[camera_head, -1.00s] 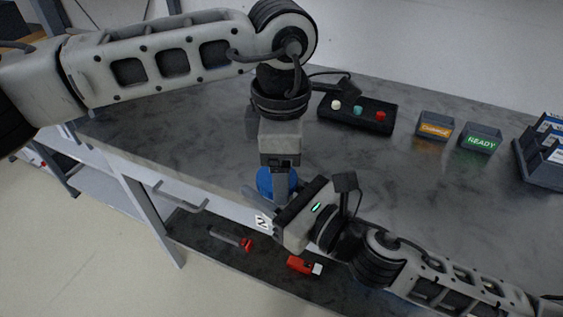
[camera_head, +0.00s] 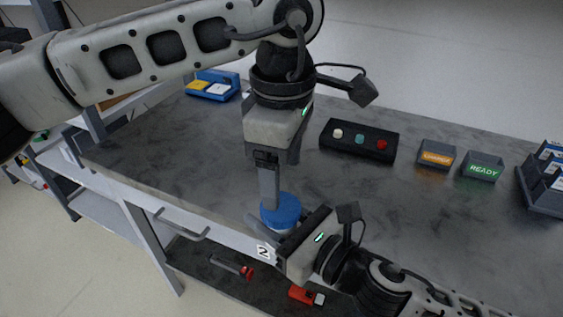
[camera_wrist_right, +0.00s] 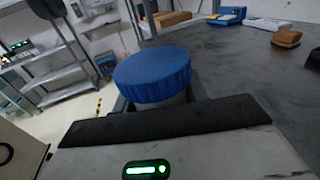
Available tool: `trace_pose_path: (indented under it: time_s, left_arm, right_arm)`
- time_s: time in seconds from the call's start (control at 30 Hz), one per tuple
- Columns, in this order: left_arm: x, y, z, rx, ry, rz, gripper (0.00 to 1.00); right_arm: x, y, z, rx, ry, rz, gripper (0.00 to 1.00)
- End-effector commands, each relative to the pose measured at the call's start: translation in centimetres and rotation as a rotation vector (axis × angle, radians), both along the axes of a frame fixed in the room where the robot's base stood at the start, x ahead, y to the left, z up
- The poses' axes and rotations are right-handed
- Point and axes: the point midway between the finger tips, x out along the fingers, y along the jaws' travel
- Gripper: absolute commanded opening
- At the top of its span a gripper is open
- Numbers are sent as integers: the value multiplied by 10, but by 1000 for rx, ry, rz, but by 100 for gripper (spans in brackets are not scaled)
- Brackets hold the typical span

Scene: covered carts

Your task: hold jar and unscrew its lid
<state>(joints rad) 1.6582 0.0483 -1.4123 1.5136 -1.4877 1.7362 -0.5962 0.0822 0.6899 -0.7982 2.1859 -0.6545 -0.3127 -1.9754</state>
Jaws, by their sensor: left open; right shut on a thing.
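The jar's blue ribbed lid (camera_head: 282,210) shows at the front edge of the cart top; it also fills the middle of the right wrist view (camera_wrist_right: 153,75). The lid sits on the jar, whose pale body (camera_wrist_right: 172,100) is mostly hidden below it. My right gripper (camera_head: 280,235) is shut on the jar from the right, below the lid. A tag with a "2" (camera_head: 265,252) shows beside it. My left gripper (camera_head: 270,205) is open and points down from above at the lid. One finger shows at the lid's left side; whether it touches is unclear.
A black box with three buttons (camera_head: 359,140) stands behind. Orange "CHANGE" (camera_head: 437,155) and green "READY" (camera_head: 482,166) boxes and a grey rack (camera_head: 543,185) are at the right. A blue tray (camera_head: 213,86) stands at the back left. The lower shelf holds red-ended tools (camera_head: 232,267).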

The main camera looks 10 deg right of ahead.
Motion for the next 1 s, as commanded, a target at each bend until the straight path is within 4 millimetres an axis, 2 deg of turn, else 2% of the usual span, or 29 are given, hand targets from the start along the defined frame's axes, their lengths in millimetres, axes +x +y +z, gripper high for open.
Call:
trace_pose_path:
  time_s: [0.2,0.37,0.47,0.8,1.0]
  left_arm:
    - [-2,2,16,-1,-3,-349,72]
    - [-2,4,19,2,-4,-470,72]
    - [-2,4,11,2,-3,-487,72]
    - [-2,4,-41,0,-3,-482,72]
    - [-2,4,-56,1,-5,-482,72]
  right_arm:
    - [0,0,0,1,-1,0,0]
    - [0,0,0,1,-1,0,0]
    - [0,0,0,1,-1,0,0]
    - [0,0,0,1,-1,0,0]
    - [0,0,0,1,-1,0,0]
